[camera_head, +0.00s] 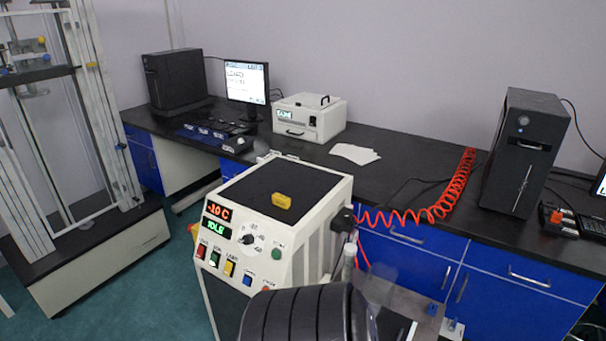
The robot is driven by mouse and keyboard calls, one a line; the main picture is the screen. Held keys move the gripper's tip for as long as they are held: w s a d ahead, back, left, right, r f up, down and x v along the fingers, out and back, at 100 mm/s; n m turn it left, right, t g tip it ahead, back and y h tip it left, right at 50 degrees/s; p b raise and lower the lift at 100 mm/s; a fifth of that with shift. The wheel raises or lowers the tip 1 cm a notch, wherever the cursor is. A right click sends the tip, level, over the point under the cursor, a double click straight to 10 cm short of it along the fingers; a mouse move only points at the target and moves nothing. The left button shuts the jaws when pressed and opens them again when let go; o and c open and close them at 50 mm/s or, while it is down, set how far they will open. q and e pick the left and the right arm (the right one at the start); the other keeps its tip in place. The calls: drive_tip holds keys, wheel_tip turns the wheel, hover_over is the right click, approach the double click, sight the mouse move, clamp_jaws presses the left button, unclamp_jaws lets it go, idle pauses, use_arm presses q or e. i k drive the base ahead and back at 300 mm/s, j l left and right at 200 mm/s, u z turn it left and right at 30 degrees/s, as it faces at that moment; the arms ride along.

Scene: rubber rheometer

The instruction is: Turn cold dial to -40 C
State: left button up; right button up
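Neither gripper shows in the head view, and nothing touches the dial.
Coloured buttons surround the dial, including a green one (277,253) to its right. A dark ribbed cylinder (300,315) fills the bottom middle, close to the panel.

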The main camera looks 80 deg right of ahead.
sight(247, 240)
drive_tip(key=z, duration=2.3)
